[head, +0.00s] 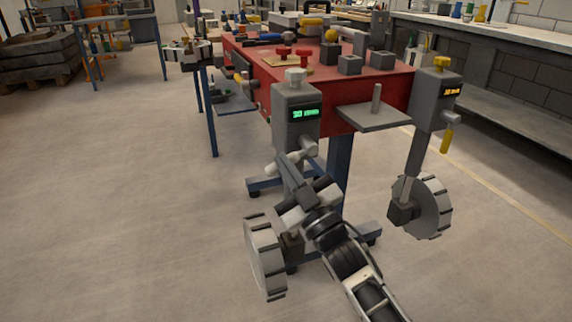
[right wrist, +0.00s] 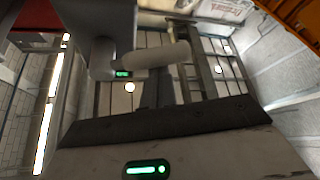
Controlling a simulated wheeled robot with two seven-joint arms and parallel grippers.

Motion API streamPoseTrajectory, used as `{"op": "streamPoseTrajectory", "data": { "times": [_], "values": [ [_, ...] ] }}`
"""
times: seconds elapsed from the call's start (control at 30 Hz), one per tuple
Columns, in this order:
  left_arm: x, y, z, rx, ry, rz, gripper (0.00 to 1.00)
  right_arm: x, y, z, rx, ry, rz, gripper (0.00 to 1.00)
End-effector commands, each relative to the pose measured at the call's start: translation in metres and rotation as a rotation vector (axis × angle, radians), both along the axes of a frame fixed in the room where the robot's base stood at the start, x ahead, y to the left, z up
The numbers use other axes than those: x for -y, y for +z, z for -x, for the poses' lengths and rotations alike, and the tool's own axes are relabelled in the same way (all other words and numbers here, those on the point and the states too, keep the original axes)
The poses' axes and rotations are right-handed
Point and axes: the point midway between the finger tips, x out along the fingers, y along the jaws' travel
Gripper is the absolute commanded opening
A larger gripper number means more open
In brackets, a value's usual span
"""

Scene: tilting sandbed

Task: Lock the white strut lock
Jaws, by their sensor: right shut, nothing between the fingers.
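The white strut lock is a grey box (head: 296,122) with a lit green display and a white knob (head: 294,76) on top. Its white lever (head: 304,154) sits below the display, lying across rather than hanging straight down, partly hidden by my gripper. In the right wrist view the pale lever (right wrist: 157,55) runs sideways from its pivot, close beyond my gripper. My right gripper (head: 288,167) is shut and empty, right at the lever; I cannot tell whether it touches. My left gripper is not in view.
A matching box (head: 430,100) with a yellow knob and hanging yellow lever (head: 447,139) stands to the right. Toothed grey wheels (head: 264,258) (head: 428,207) hang below both boxes. The red sandbed (head: 330,90) carries blocks and red knobs. A grey shelf (head: 374,118) juts between. Left floor is free.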

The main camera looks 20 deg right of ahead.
Motion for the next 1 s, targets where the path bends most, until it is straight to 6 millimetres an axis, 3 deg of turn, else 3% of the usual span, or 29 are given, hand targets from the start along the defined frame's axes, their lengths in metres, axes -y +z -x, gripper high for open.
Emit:
{"op": "streamPoseTrajectory", "data": {
  "times": [0.2, 0.67, 1.0],
  "values": [
    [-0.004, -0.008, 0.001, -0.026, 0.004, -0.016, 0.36, 0.0, -0.002, 0.0, 0.0, 0.001, 0.03, 0.0],
    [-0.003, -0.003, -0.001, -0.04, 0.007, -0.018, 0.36, 0.002, -0.009, 0.0, 0.0, 0.001, 0.137, 0.0],
    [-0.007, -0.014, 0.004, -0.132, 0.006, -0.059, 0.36, 0.011, -0.021, -0.001, 0.006, 0.0, 0.394, 0.0]
  ]
}}
